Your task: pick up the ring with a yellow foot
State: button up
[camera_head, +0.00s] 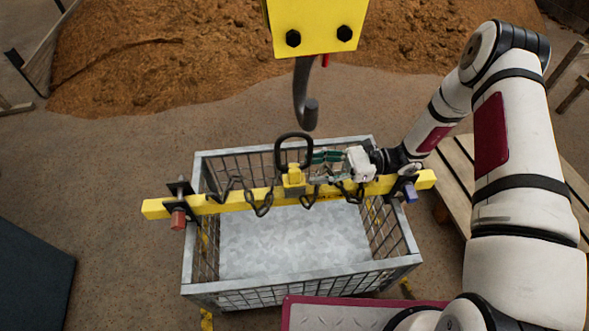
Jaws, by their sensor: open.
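The ring (279,152) is a dark loop standing upright on a yellow foot (294,177). The foot sits at the middle of a yellow bar (225,203) that lies across a metal cage. Dark chains (236,187) hang along the bar. My gripper (322,166), with green fingers, comes in from the right, just beside the ring and its foot. It is open; whether a finger touches the ring cannot be told. The fingertips partly overlap the chain area behind the bar.
A grey hook (304,95) hangs from a yellow block (316,25) just above the ring. The wire cage (300,278) has a bare metal floor. A wooden pallet (455,185) is at the right, a dark panel (30,270) at lower left, and a grain heap (150,60) behind.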

aim_at(300, 169)
jog(key=shift+s+a+r+b, duration=0.15)
jog(key=shift+a+b, duration=0.15)
jog(key=shift+a, duration=0.7)
jog(key=shift+s+a+f+b, duration=0.1)
jog(key=shift+s+a+b, duration=0.2)
jog(key=shift+a, duration=0.65)
jog(key=shift+s+a+r+b, duration=0.1)
jog(key=shift+a+b, duration=0.25)
jog(key=shift+a, duration=0.65)
jog(key=shift+c, duration=0.5)
grip_shut()
